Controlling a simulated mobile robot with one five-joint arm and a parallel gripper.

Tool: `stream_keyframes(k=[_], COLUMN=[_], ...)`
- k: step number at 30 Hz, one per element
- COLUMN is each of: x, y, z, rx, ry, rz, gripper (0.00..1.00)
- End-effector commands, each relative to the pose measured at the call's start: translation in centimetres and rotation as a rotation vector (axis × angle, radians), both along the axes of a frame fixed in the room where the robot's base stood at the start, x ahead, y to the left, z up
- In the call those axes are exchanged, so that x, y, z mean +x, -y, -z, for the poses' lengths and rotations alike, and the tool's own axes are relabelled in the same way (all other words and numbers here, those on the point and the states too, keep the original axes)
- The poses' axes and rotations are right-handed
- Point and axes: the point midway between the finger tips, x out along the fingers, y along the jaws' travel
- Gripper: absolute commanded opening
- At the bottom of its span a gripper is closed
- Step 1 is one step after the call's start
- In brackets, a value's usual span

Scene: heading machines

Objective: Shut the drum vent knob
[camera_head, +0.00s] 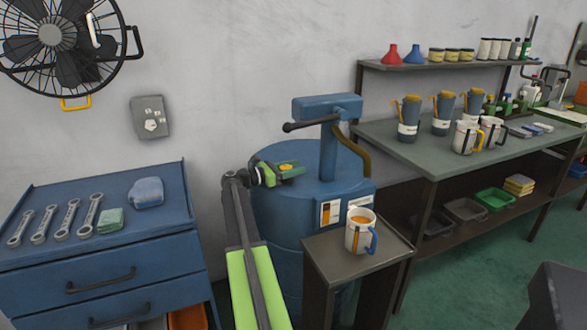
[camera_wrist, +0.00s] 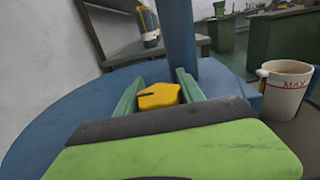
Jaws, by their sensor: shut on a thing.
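The blue drum (camera_head: 295,215) stands against the wall, with a blue pump column and a black handle rising from its top. The drum vent knob (camera_wrist: 158,96) is yellow, with a dark line on its top face, and sits on the drum lid. It also shows as a small yellow spot in the head view (camera_head: 286,168). My gripper (camera_wrist: 158,93) has its two green fingers on either side of the knob and is shut on it. In the head view my gripper (camera_head: 290,170) lies over the drum top, left of the pump column. The knob's lower part is hidden.
A mug (camera_head: 360,232) with orange contents stands on a small side table (camera_head: 385,262) right of the drum. A blue tool cabinet (camera_head: 100,245) with several wrenches is at the left. A workbench (camera_head: 410,155) with cups stands behind at right.

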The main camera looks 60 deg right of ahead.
Motion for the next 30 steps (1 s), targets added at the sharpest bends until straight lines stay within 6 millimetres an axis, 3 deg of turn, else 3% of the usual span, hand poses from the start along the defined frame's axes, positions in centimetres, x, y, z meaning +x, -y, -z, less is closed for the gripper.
stream_keyframes(k=[16, 17, 18, 22, 30], x=[0.07, 0.06, 0.07, 0.01, -0.06], y=[0.06, 0.07, 0.07, 0.04, 0.00], z=[-0.12, -0.12, -0.12, -0.09, -0.04], rx=[-0.003, -0.003, -0.003, -0.002, 0.000], ry=[-0.003, -0.003, -0.003, -0.002, -0.001], rz=[0.020, 0.020, 0.020, 0.021, 0.023], gripper=[0.05, 0.47, 0.52, 0.67, 0.67])
